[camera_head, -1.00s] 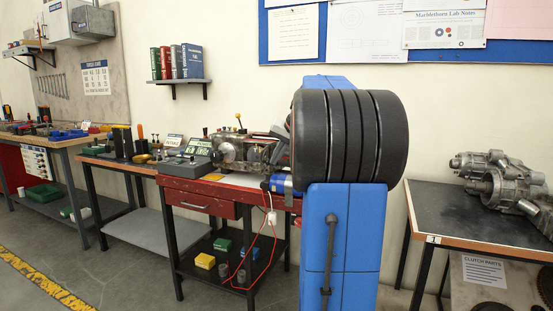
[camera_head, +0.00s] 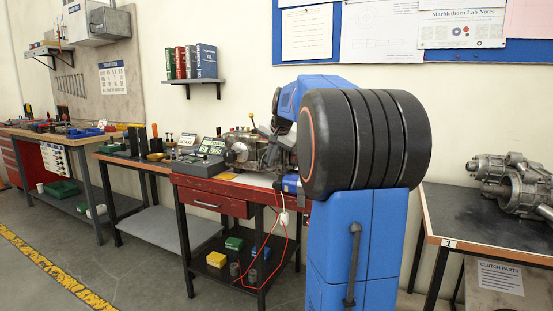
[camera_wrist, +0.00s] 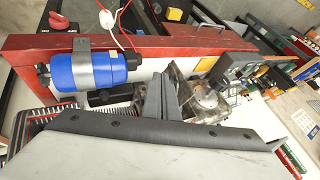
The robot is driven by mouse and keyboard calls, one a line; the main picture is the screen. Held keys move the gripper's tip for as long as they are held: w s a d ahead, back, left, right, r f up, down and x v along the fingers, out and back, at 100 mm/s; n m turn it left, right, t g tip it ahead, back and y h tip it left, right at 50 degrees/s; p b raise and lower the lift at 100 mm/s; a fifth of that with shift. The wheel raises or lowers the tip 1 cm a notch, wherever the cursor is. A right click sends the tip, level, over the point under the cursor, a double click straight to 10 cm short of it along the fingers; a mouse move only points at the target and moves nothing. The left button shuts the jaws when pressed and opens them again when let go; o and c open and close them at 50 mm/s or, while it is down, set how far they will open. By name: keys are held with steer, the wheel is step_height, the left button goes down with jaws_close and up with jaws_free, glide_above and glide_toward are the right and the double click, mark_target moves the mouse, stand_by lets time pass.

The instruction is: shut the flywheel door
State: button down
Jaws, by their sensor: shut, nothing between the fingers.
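The kart's metal engine unit (camera_head: 243,150) stands on the red bench, with a round pale face turned outward. The same unit shows in the wrist view (camera_wrist: 208,98), with its round plate just beyond the fingers. I cannot tell which part is the flywheel door or how far it stands open. My gripper (camera_wrist: 161,98) is shut and empty, its dark fingers pointing at the unit and covering part of it. I cannot tell whether they touch it.
A blue cylinder (camera_wrist: 88,71) in a metal clamp sits by the red bench edge (camera_wrist: 125,42). A grey control box (camera_head: 198,165) stands beside the unit. A red cable (camera_head: 284,235) hangs in front of the bench. Open floor lies to the left.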

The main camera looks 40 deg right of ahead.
mark_target(259, 158)
steer(key=shift+w+a+m, duration=0.2)
steer(key=shift+w+a, duration=0.05)
steer(key=shift+w, duration=0.25)
steer(key=shift+w+a+m, duration=0.2)
steer(key=shift+w+a, duration=0.05)
steer(key=shift+w, duration=0.2)
steer(key=w+m+h, duration=0.1)
steer(key=w+m+g, duration=0.1)
steer(key=w, duration=0.1)
steer(key=shift+a+h, duration=0.35)
steer(key=shift+h, duration=0.05)
steer(key=w+d+m+g+h, duration=0.3)
steer(key=w+d+m+g, duration=0.1)
steer(key=w+m, duration=0.6)
steer(key=shift+w+g, duration=0.6)
steer(key=shift+w, duration=0.25)
steer(key=shift+w+d+r, duration=0.1)
steer(key=shift+d, duration=0.1)
steer(key=shift+a, duration=0.1)
